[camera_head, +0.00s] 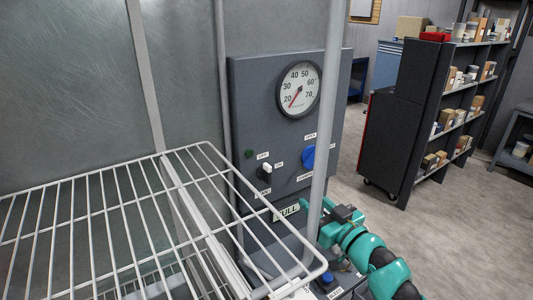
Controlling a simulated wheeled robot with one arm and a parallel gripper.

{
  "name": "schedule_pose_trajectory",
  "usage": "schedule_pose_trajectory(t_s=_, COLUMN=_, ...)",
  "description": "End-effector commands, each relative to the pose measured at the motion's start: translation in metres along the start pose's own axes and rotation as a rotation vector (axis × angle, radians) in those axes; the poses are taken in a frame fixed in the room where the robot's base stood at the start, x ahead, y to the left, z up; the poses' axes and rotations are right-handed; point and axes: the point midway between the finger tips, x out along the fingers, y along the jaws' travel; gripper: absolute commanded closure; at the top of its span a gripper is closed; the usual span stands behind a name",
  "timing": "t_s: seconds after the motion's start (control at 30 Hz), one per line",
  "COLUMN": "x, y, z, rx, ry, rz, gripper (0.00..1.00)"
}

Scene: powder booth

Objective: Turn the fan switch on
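A grey control panel (244,100) stands behind the wire rack. On its lower left is a small black rotary switch (264,174) with a pale pointer; small labels around it seem to read OFF above and ON to the right. Which label the pointer faces is too small to tell. I cannot confirm from its labels that this is the fan switch. My gripper (327,214), at the end of the teal and black arm, is below and right of the switch, apart from it. A grey pole partly hides it, and its finger gap does not show clearly.
A white wire rack (130,165) fills the lower left, in front of the panel. The upright grey pole (328,120) crosses before the panel's right side. A gauge (299,89) and a blue knob (308,157) are on the panel. Shelves (420,130) stand at right beyond open floor.

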Motion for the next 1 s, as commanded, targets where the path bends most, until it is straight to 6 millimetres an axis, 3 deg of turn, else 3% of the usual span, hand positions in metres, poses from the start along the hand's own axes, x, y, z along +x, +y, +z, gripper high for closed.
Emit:
schedule_pose_trajectory(t_s=0.27, x=0.010, y=-0.012, z=-0.002, rx=-0.025, ry=-0.056, rz=-0.035, gripper=0.66)
schedule_pose_trajectory(t_s=1.0, x=0.129, y=-0.015, z=0.001, rx=-0.024, ry=-0.052, rz=-0.032, gripper=0.66)
